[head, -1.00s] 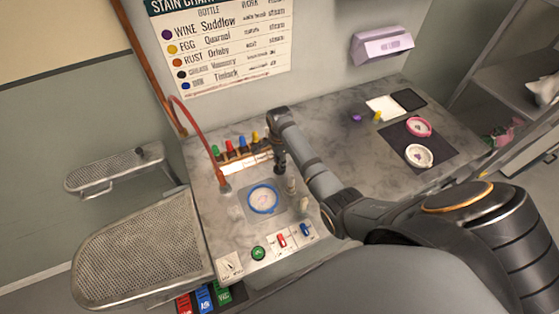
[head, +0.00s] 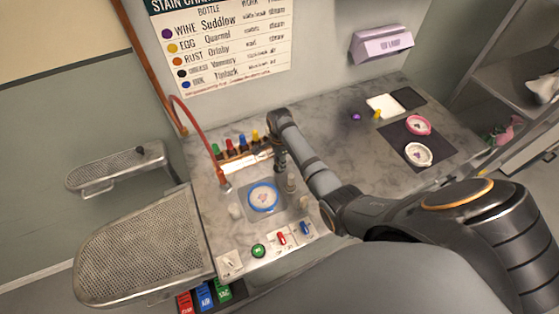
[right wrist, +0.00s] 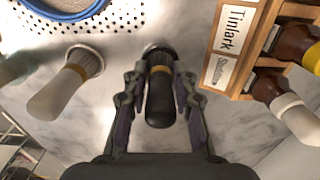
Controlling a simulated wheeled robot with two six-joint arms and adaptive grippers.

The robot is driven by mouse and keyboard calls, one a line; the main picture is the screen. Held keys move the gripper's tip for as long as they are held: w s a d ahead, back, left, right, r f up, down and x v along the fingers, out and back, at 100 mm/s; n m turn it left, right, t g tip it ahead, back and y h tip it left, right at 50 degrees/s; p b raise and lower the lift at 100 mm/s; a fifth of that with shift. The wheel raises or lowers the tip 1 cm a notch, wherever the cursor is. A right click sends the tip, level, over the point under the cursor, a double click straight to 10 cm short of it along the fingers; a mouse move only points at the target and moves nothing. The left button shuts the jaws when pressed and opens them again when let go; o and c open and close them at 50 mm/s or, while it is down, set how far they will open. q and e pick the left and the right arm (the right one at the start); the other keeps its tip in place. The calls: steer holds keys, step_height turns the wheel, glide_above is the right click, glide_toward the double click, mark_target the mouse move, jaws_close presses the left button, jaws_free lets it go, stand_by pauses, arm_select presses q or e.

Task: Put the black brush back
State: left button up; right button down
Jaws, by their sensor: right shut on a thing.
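My right gripper (right wrist: 158,95) is shut on the black brush (right wrist: 160,105), with one finger on each side of its dark handle below a tan band. The brush's far end meets a round dark spot on the worktop; I cannot tell whether it is seated there. In the head view the right gripper (head: 280,161) points down beside the bottle rack (head: 245,162), behind the blue hoop (head: 263,209). The brush is hard to make out there. My left gripper is not in view.
A pale brush (right wrist: 62,88) stands close on the left in the wrist view. The bottle rack (right wrist: 240,45), with brown bottles (right wrist: 292,42), is close on the right. A red hose (head: 203,132) arches at the left. A dark mat (head: 437,144) lies at the right.

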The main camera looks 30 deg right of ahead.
steer(key=c, duration=0.7)
jaws_free()
steer(key=shift+o, duration=0.2)
steer(key=shift+r, duration=0.15)
step_height(320, 180, up, 5)
steer(key=p, duration=0.5)
steer(key=shift+p, duration=0.35)
steer(key=shift+r, duration=1.1)
